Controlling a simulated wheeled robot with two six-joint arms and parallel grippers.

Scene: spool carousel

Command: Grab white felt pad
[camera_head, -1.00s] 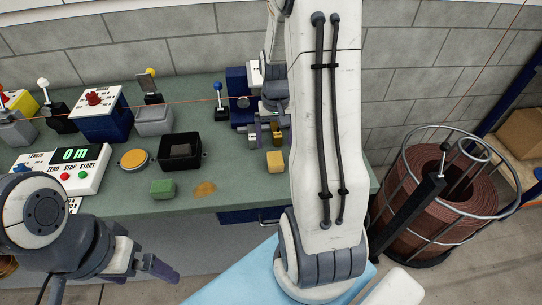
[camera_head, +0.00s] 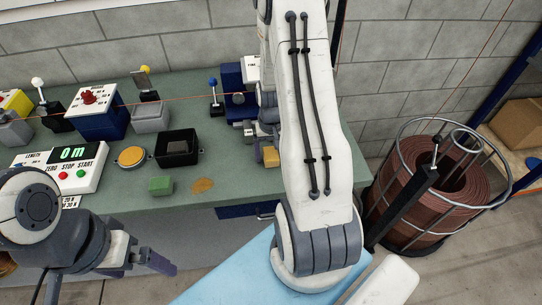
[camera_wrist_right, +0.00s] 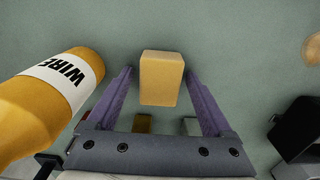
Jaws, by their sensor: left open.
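A pale tan-yellow block (camera_head: 271,156) lies on the green bench, partly hidden by my right arm in the head view. No plainly white pad shows; this block may be the felt pad. In the right wrist view the block (camera_wrist_right: 161,78) sits between the two purple fingers of my right gripper (camera_wrist_right: 159,70). The fingers are spread, with a gap on each side of the block. My left gripper (camera_head: 157,262) is open and empty in front of the bench, at the lower left of the head view.
A yellow cylinder labelled WIRE (camera_wrist_right: 50,95) lies close left of the right gripper. A black tray (camera_head: 178,148), green block (camera_head: 160,186), tan patch (camera_head: 202,186) and yellow button (camera_head: 131,157) are on the bench. A caged wire spool (camera_head: 430,205) stands at right.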

